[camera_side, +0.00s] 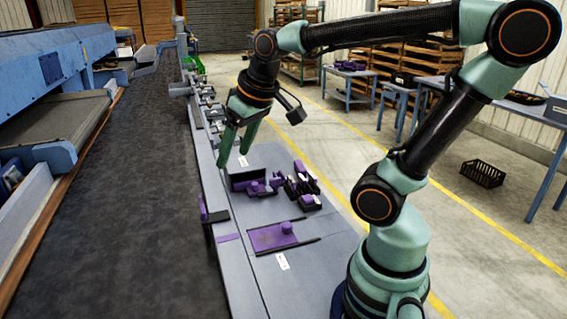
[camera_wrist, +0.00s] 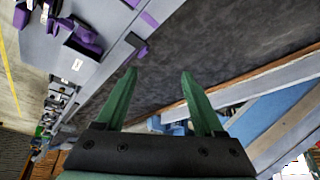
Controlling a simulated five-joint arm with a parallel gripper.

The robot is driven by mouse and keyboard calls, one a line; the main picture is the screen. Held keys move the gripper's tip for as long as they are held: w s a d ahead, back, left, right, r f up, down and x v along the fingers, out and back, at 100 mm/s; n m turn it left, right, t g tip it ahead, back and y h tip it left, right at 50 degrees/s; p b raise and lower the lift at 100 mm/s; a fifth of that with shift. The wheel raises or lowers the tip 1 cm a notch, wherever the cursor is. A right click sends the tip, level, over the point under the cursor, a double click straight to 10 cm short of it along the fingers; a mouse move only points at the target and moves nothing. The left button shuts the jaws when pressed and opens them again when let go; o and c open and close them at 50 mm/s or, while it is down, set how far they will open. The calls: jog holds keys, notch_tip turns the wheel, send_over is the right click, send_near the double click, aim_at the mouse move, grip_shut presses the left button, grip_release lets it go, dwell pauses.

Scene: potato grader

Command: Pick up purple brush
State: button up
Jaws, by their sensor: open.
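My gripper (camera_side: 234,156) is open and empty, its two green fingers hanging above the left edge of the grey bench. The fingers also show apart in the wrist view (camera_wrist: 158,74), with only dark floor between them. Several purple and black pieces (camera_side: 300,184), some with pale parts, lie on the bench to the right of the fingers. Another purple piece (camera_side: 256,189) lies by an upright dark panel (camera_side: 243,178). I cannot tell which piece is the purple brush. In the wrist view purple pieces (camera_wrist: 86,38) show at the upper left, away from the fingers.
A flat purple plate with a knob (camera_side: 272,238) lies nearer on the grey bench (camera_side: 262,212), beside dark bars. A blue machine with a conveyor (camera_side: 60,125) stands left across the dark strip. A black crate (camera_side: 483,173) sits on the floor at right. Tables stand behind.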

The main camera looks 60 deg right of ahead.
jog(key=w+d+m+g, duration=0.25)
jog(key=w+d, duration=0.35)
jog(key=d, duration=0.5)
jog(key=m+g, duration=0.3)
jog(key=m, duration=0.4)
send_over(303, 170)
jog(key=shift+n+t+y, duration=0.25)
jog(key=shift+y, duration=0.05)
jog(key=f, duration=2)
jog(key=shift+w+a+f, duration=0.15)
jog(key=shift+a, duration=0.25)
jog(key=shift+s+d+f, duration=0.1)
jog(key=shift+d+f, duration=0.05)
jog(key=shift+f, duration=1.35)
jog(key=shift+s+d+f, duration=0.1)
jog(key=shift+d+f, duration=0.05)
jog(key=shift+f, duration=1.35)
grip_shut()
